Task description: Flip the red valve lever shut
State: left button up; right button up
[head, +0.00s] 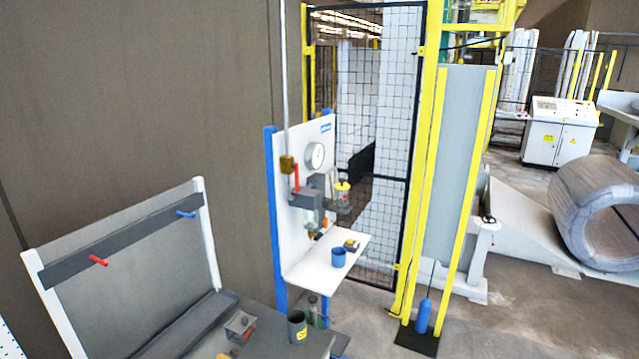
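A red lever (296,177) sits at a brass-coloured valve body (287,164) on the left part of a white upright panel (290,245) with blue posts. The lever looks roughly vertical, hanging down beside the valve. A thin pale pipe (283,80) runs straight up from the valve. Another red handle (98,260) is on the dark rail of the grey board at left; it is small and I cannot tell what it is. Neither of my grippers shows in the head view.
Right of the lever are a round gauge (315,156) and grey fittings (308,199). Below, a white shelf (322,262) holds a blue cup (338,257). A workbench (268,345) with a dark cup (297,327) stands in front. A mesh fence (397,140) stands behind.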

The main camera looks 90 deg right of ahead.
aim_at(294, 166)
jog(key=z, duration=2.85)
jog(key=i+l+u, duration=0.1)
jog(key=u, duration=0.25)
jog(key=l+u, duration=0.2)
jog(key=u, duration=0.2)
jog(key=i+l+u, duration=0.2)
jog(key=l, duration=0.5)
jog(key=l+u, duration=0.15)
jog(key=l, duration=0.6)
jog(key=i+l+u, duration=0.2)
jog(key=l, duration=0.55)
jog(key=k, duration=0.1)
